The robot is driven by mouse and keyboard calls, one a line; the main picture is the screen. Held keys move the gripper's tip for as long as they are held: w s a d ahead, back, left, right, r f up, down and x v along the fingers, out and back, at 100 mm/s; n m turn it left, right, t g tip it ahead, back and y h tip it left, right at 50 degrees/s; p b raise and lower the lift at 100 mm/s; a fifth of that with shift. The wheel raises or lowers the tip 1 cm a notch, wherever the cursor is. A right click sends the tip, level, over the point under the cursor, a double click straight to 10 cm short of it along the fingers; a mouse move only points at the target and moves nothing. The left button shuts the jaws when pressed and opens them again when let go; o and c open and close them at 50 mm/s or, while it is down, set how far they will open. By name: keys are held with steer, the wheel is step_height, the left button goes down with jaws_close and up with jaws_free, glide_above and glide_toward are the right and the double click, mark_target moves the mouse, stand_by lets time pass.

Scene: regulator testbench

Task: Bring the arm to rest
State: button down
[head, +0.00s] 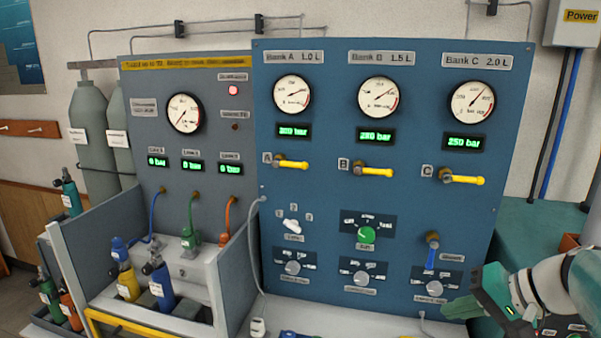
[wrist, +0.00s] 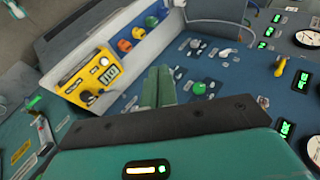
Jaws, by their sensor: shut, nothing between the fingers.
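My gripper (head: 452,308) is at the lower right of the head view, in front of the bottom right corner of the blue panel (head: 330,215). Its green fingers are together, with nothing between them. The fingers also show in the wrist view (wrist: 158,88), pointing up the picture with the panel behind them. My arm comes in from the right edge of the head view and is bent. In the picture the fingertips lie just below the lower right knob (head: 431,286); I cannot tell if they touch anything.
Yellow valve handles A (head: 291,164), B (head: 374,171) and C (head: 463,179) stick out of the panel. A green knob (head: 366,235) and blue lever (head: 431,255) sit lower. Small bottles (head: 160,285) stand in the left bay. A yellow device (wrist: 90,78) shows in the wrist view.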

steer(key=s+a+f+n+h, duration=0.2)
steer(key=s+a+n+h, duration=0.1)
steer(key=a, duration=0.4)
steer(key=s+a+f+n+h, duration=0.2)
steer(key=s+a+h, duration=0.1)
steer(key=s+a, duration=0.3)
steer(key=shift+a+f+n+g+h, duration=0.3)
steer(key=shift+a+n+g, duration=0.1)
steer(key=shift+a, duration=0.15)
